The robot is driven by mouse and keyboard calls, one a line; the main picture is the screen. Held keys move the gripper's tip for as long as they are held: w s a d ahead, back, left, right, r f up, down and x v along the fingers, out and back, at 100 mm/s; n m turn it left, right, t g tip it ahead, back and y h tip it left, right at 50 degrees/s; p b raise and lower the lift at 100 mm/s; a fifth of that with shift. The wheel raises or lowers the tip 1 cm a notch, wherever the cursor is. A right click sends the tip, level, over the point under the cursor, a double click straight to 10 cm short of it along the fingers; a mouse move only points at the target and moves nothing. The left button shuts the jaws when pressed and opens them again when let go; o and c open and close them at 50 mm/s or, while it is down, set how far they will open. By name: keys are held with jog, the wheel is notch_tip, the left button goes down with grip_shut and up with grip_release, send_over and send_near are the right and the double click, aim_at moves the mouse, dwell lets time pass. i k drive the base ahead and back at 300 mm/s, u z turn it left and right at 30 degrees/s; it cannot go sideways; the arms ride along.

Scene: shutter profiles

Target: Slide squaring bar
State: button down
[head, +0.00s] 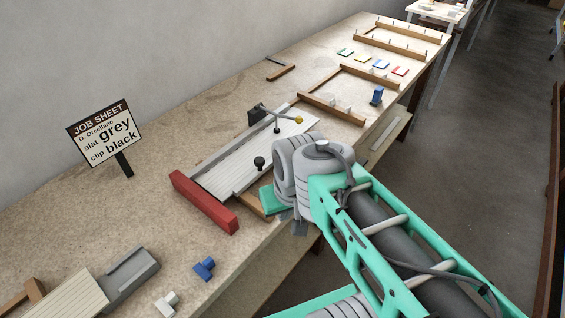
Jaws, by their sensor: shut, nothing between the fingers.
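A jig with a pale ribbed slat bed (228,170) lies along the bench. A red bar (203,202) stands across its near end. A black knob (259,163) sits on the bed's right side, and a lever with a yellow ball (299,119) stands at its far end. I cannot tell for certain which part is the squaring bar. My gripper (299,228) is at the bench's front edge, right of the red bar and apart from it. It is shut and empty, and my wrist hides most of it. My wrist also covers the jig's right side.
A job sheet sign (105,131) reads slat grey, clip black. Blue clip (204,268) and white clip (167,304) lie in front, near a grey tray (131,276). Wooden frames (334,108) and coloured pieces lie further back.

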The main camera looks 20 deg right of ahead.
aim_at(259, 161)
jog(key=k, duration=0.5)
jog(key=z, duration=0.85)
jog(key=i, duration=0.75)
jog(key=u, duration=1.3)
